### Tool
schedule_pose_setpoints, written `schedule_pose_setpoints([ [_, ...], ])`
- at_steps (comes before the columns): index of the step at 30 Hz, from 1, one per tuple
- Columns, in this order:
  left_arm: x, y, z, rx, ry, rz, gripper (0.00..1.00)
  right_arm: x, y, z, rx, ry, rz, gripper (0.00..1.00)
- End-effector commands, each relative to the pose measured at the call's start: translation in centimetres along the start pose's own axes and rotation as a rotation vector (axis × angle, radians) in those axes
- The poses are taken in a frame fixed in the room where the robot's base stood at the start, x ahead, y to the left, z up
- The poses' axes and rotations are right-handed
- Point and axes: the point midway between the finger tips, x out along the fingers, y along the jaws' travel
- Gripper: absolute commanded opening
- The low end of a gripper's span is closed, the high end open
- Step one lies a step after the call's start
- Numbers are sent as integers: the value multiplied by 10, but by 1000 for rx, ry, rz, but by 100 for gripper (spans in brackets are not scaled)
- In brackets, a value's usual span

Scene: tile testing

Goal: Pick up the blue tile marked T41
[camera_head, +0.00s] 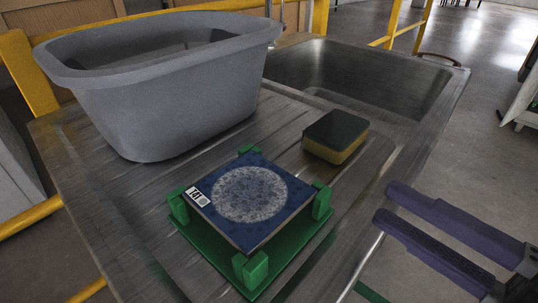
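The blue tile marked T41 (284,218) lies flat on a green holder (205,240) with raised corner posts. It has a pale speckled disc in its middle and a white label at its left corner. My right gripper (384,204) comes in from the right edge, with two dark purple fingers spread apart and nothing between them. It is to the right of the tile and clear of it. My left gripper does not show.
A grey tub (165,100) stands on the metal drainboard (110,195) behind the tile. A yellow sponge with a dark top (336,135) lies right of the tub. A sink basin (360,80) is at the back right. Yellow rails (25,75) edge the left side.

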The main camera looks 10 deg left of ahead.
Motion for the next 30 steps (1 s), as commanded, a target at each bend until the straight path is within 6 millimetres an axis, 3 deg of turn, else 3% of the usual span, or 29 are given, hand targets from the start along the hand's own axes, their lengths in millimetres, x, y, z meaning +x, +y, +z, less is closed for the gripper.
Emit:
schedule_pose_setpoints([
  [1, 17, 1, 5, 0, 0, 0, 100, -5, -21, -6, -53, 78, -7, 26],
  [7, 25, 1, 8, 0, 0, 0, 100, -15, -37, -29, -143, 250, -6, 26],
  [30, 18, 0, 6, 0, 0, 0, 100, 76, -36, -56, -143, 258, -3, 26],
])
